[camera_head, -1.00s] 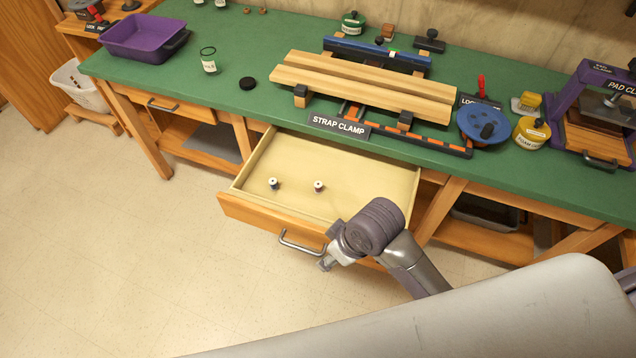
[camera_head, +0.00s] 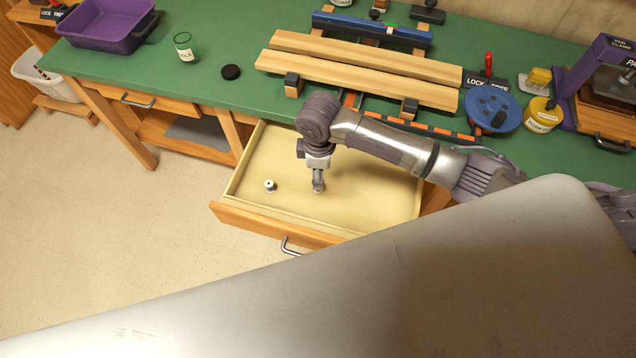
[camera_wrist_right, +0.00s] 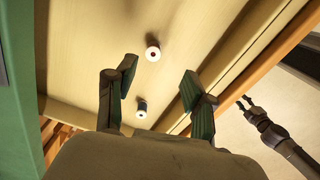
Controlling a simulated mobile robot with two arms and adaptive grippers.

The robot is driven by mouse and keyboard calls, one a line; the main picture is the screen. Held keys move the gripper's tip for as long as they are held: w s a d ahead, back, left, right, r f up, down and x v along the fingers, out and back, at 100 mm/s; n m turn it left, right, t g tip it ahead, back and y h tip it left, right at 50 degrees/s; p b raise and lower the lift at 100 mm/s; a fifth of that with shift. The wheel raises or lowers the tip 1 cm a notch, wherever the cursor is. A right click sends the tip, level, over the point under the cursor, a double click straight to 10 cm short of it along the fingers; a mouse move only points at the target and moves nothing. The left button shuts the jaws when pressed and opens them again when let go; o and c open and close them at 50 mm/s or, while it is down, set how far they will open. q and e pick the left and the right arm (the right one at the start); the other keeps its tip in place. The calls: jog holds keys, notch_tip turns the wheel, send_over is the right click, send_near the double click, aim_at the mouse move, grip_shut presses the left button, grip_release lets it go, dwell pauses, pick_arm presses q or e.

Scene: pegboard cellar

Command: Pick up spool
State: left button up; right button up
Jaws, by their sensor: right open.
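Two small white-ended spools stand in the open drawer. The left spool (camera_head: 269,186), dark around its middle, shows in the head view and in the right wrist view (camera_wrist_right: 141,107). The other spool (camera_wrist_right: 152,52), reddish, shows clearly in the wrist view; in the head view my right gripper mostly hides it. My right gripper (camera_head: 318,188) points down into the drawer over that reddish spool. Its fingers (camera_wrist_right: 158,75) are apart with nothing held, the reddish spool appearing just beyond the tips. My left gripper (camera_wrist_right: 244,102) shows small outside the drawer, its fingers apart.
The drawer (camera_head: 375,205) has low walls around the spools. Above it, the green bench (camera_head: 230,110) carries a strap clamp with two boards (camera_head: 360,70), a blue round object (camera_head: 492,108) and a yellow jar (camera_head: 541,115). The drawer floor is otherwise clear.

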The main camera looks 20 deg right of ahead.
jog(key=f, duration=0.2)
jog(key=shift+w+f, duration=0.3)
jog(key=shift+f, duration=0.1)
notch_tip(320, 180, down, 2)
jog(key=shift+w+f, duration=0.1)
notch_tip(320, 180, down, 2)
jog(key=shift+w+f+p, duration=0.1)
jog(key=shift+f+p, duration=0.15)
jog(key=shift+p, duration=0.05)
jog(key=shift+f, duration=0.55)
jog(key=c, duration=0.7)
pick_arm(q)
jog(key=shift+w+r, duration=0.3)
jog(key=shift+w, duration=0.5)
pick_arm(e)
jog(key=shift+c, duration=0.7)
